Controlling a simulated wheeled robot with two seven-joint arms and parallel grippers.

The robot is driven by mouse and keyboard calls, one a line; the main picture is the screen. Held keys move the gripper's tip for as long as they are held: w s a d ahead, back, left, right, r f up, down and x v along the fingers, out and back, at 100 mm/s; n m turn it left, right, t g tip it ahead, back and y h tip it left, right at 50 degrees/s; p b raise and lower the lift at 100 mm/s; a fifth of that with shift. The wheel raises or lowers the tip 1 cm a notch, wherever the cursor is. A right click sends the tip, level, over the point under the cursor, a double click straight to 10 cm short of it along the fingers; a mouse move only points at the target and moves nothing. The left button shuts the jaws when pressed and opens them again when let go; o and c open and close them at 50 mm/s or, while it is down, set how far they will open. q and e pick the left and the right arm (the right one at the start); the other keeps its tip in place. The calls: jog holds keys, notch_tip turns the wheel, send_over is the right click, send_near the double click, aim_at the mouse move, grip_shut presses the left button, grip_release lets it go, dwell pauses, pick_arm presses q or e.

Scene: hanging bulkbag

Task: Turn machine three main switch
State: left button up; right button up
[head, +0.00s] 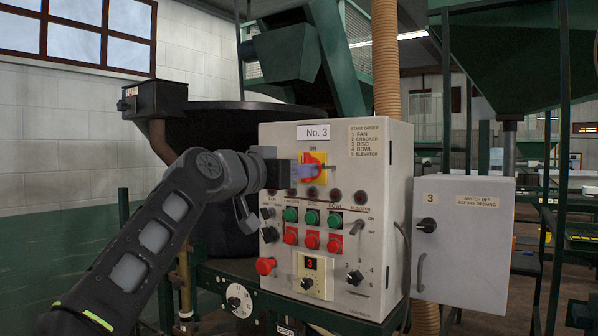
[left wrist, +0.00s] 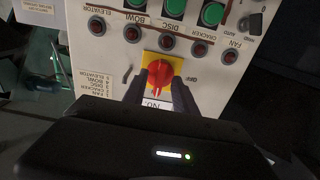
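The No. 3 control panel (head: 355,135) is a pale grey box with a "No. 3" label. Its main switch, a red rotary knob (head: 313,158) on a yellow plate, sits high on the front, partly hidden by my fingers. My left gripper (head: 306,171) is at the knob, reaching in from the left. In the left wrist view the panel appears upside down, and the red knob (left wrist: 159,73) shows between the fingertips. The fingers (left wrist: 159,88) stand apart, with gaps beside the knob, so they do not clamp it. I cannot tell the knob's exact setting. My right gripper is not in view.
Below the switch are several indicator lamps, green buttons (head: 312,217) and red buttons (head: 312,240). A red mushroom button (head: 265,266) juts out at the lower left. A dark bowl (head: 215,120) is behind the panel.

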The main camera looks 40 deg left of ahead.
pick_arm(q)
jog(key=s+b, duration=0.2)
jog(key=s, duration=0.5)
jog(key=shift+s, duration=0.2)
jog(key=shift+d, duration=0.1)
